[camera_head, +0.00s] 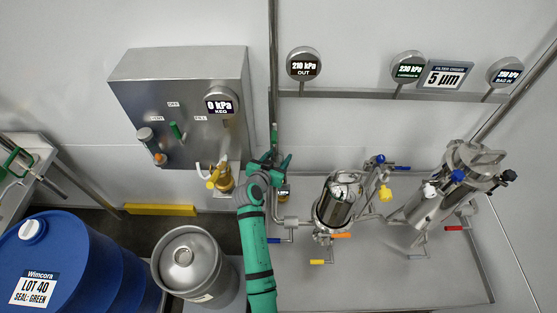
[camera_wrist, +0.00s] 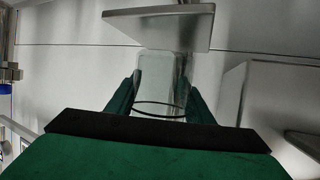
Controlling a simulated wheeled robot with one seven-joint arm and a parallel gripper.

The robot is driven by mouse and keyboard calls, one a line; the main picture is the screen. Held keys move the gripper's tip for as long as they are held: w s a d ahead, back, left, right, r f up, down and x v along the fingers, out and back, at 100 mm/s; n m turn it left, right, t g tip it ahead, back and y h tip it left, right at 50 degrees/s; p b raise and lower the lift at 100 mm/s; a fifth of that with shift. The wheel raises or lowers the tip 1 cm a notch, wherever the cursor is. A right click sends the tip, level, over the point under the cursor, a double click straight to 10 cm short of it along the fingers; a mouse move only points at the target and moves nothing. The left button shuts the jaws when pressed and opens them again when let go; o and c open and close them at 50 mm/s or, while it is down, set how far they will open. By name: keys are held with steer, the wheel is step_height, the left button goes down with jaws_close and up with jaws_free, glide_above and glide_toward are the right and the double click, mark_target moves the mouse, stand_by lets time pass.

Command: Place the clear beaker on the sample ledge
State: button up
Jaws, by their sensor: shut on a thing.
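My gripper (camera_head: 272,165) is green and reaches up toward the wall, right of the steel panel. In the wrist view its two fingers (camera_wrist: 160,100) are shut on the clear beaker (camera_wrist: 157,80), one on each side. The beaker's thin dark rim faces the camera, and it looks empty. In the head view the beaker cannot be made out clearly. A flat grey plate (camera_wrist: 165,24) shows just beyond the beaker in the wrist view. I cannot tell whether this plate is the sample ledge, or whether the beaker touches it.
The steel panel (camera_head: 150,85) with a gauge is left of the gripper, with a brass fitting (camera_head: 225,178) below it. A vertical pipe (camera_head: 273,70) runs close by. A keg (camera_head: 185,258) and blue drum (camera_head: 105,262) stand lower left. Filter housings (camera_head: 338,203) with valves stand right.

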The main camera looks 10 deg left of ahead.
steer(key=shift+s+f, duration=0.15)
steer(key=shift+f, duration=0.6)
steer(key=o, duration=1)
steer(key=shift+f, duration=0.15)
steer(key=shift+o, duration=0.2)
